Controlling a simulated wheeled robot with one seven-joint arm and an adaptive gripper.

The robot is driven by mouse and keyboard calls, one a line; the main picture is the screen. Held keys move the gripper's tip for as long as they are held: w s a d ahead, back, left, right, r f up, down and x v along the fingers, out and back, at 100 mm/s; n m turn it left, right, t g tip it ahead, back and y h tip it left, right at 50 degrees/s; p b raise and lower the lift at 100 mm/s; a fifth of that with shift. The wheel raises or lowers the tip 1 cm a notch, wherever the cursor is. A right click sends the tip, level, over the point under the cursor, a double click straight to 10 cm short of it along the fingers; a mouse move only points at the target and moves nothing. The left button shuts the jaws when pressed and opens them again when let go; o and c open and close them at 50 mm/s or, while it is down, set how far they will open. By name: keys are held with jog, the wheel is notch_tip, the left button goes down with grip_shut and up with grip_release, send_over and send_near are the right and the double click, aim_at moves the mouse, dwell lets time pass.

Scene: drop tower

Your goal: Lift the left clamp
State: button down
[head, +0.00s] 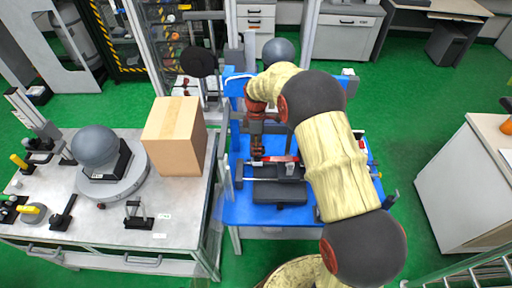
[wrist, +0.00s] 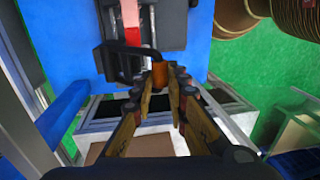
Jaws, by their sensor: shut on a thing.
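My gripper (wrist: 160,80) is shut on an orange grip (wrist: 158,70) in the wrist view. The orange grip sits at the end of a bent black lever (wrist: 118,46), which I take to be the left clamp. The lever lies beside a dark grey fixture (wrist: 158,28) with a red strip on the blue table. In the head view my gripper (head: 257,152) is at the left side of the fixture (head: 278,190). There the clamp is too small and covered to make out clearly.
The blue table (head: 250,215) carries the fixture. To its left a grey workbench (head: 105,215) holds a wooden block (head: 176,136), a grey sphere (head: 95,145) on a round base and several small clamps. An upright metal frame stands between the two.

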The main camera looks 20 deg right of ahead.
jog(key=shift+w+d+r+g+p, duration=0.25)
jog(key=shift+w+r+p, duration=0.15)
jog(key=shift+w+p, duration=0.2)
jog(key=shift+w+d+r+g+p, duration=0.15)
jog(key=shift+w+r+g+p, duration=0.1)
jog(key=shift+w+r+p, duration=0.25)
jog(key=shift+w+f, duration=0.1)
jog(key=c, duration=1.7)
grip_release()
jog(key=shift+c, duration=0.2)
jog(key=s+v, duration=0.2)
jog(key=v, duration=0.7)
jog(key=shift+a+r, duration=0.15)
jog(key=shift+r, duration=0.4)
